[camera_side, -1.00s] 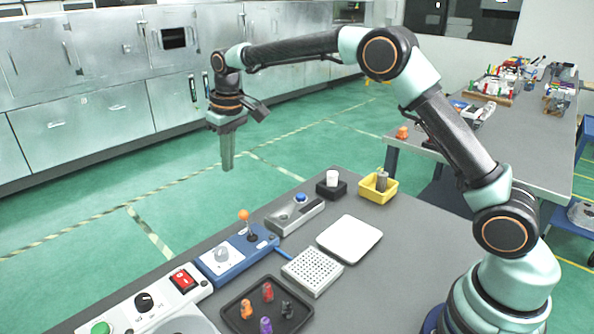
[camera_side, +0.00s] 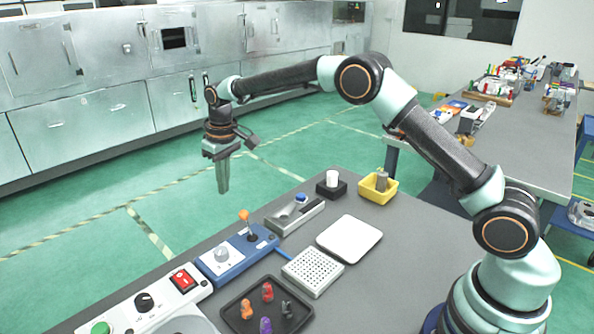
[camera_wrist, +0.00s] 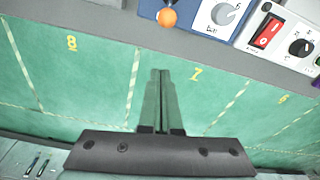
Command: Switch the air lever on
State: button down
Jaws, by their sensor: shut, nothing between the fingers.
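The air lever (camera_side: 246,222) is a short stick with an orange ball knob on a blue box (camera_side: 237,254), beside a white dial marked "bar". The stick leans slightly toward the table's far edge. In the wrist view the orange knob (camera_wrist: 167,17) shows at the top, on the edge of the blue box (camera_wrist: 197,14). My gripper (camera_side: 223,190) points down in the air beyond the table's far edge, above the floor and apart from the lever. Its fingers (camera_wrist: 160,75) are shut together with nothing between them.
A control panel with a red switch (camera_side: 183,280) and a green button stands left of the blue box. A grey device with a blue button (camera_side: 300,198) stands right of it. A tray with small coloured pieces (camera_side: 245,290), a perforated block (camera_side: 313,271) and a white plate (camera_side: 349,239) lie nearer.

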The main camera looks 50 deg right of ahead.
aim_at(244, 213)
jog(key=f, duration=0.6)
jog(key=shift+w+a, duration=0.2)
jog(key=shift+w, duration=0.05)
jog(key=shift+s+r, duration=0.2)
jog(key=shift+s+d+r, duration=0.2)
jog(key=shift+s, duration=0.65)
jog(key=shift+s+d+r, duration=0.15)
jog(key=shift+s+d, duration=0.05)
jog(key=shift+s, duration=0.65)
jog(key=shift+s+r+t, duration=0.35)
jog(key=shift+s+t, duration=0.35)
jog(key=shift+t, duration=0.2)
jog(key=shift+s+r+t, duration=0.25)
jog(key=shift+s+t, duration=0.5)
jog(key=shift+t, duration=0.15)
jog(key=s+t+y, duration=0.1)
jog(key=s+t, duration=0.2)
jog(key=shift+r+n, duration=0.1)
jog(key=shift+n, duration=0.2)
